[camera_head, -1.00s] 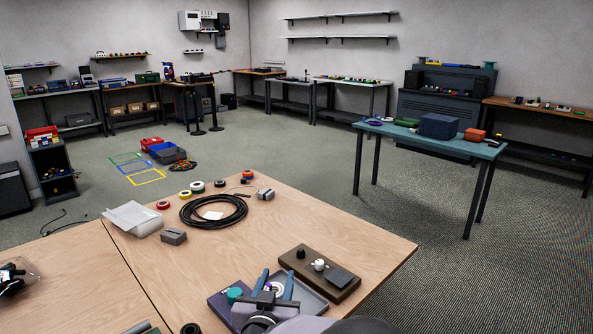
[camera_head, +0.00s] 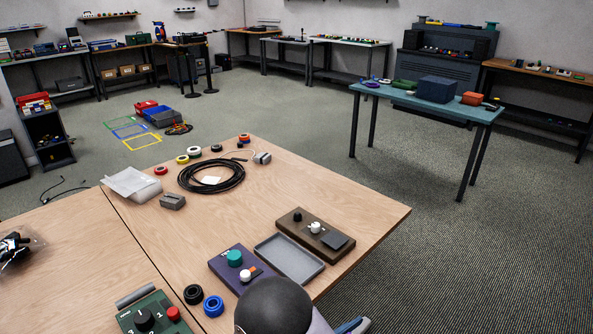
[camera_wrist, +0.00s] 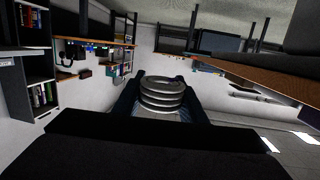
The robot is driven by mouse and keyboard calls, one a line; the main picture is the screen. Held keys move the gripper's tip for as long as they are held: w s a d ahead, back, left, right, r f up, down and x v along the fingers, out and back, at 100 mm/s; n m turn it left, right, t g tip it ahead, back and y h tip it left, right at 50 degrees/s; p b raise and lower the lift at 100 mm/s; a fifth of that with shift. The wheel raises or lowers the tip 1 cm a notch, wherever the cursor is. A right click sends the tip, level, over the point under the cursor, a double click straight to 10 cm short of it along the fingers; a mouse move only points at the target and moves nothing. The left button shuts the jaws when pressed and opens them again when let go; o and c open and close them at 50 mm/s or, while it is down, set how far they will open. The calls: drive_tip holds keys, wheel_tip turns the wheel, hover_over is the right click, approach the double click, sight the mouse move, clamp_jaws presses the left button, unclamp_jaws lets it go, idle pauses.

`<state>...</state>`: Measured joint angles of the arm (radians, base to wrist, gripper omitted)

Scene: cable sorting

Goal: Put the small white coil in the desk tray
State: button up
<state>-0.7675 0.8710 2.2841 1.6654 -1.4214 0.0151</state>
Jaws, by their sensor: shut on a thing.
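The small white coil (camera_wrist: 162,98), a stack of pale rings, sits between the blue fingers of my gripper (camera_wrist: 163,84) in the wrist view. My gripper is shut on it. In the head view only dark and blue parts of my arm show at the bottom edge; the coil is hidden there. A shallow grey tray (camera_head: 289,259), which looks like the desk tray, lies on the wooden desk in the head view. It is empty, and my gripper is away from it.
A brown control box (camera_head: 314,232) and a purple box (camera_head: 240,268) flank the tray. A blue coil (camera_head: 213,306), a black coil (camera_head: 193,294) and a green control box (camera_head: 148,318) lie nearer. A large black cable coil (camera_head: 211,176) lies further back. The desk's middle is clear.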

wheel_tip(320, 180, up, 12)
drive_tip(key=p, duration=1.5)
drive_tip(key=shift+f, duration=0.2)
